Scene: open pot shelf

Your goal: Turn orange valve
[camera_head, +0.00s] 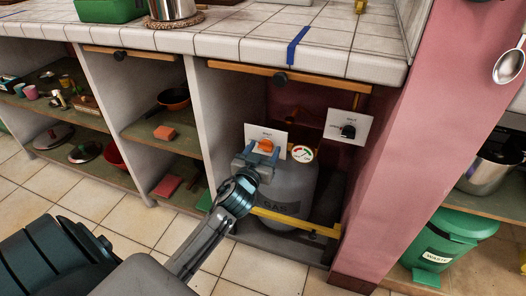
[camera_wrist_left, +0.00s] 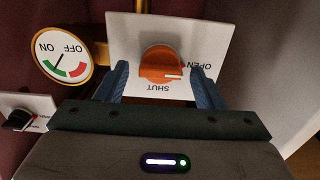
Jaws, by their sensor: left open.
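The orange valve (camera_head: 266,146) is a round knob on a white plate in the gas cupboard. In the left wrist view the orange knob (camera_wrist_left: 160,62) has a white mark pointing right, toward the word OPEN; SHUT is printed below it. My left gripper (camera_head: 259,155) is at the plate, in front of the knob. In the left wrist view its open fingers (camera_wrist_left: 159,84) stand on either side of the knob, with visible gaps, and do not appear to touch it. My right gripper is not in view.
A round gauge (camera_head: 302,154) and a white plate with a black knob (camera_head: 348,131) are to the right. A grey gas bottle (camera_head: 292,195) stands behind a yellow bar (camera_head: 290,221). The tiled counter (camera_head: 330,45) overhangs the cupboard; a pink wall (camera_head: 425,140) bounds it.

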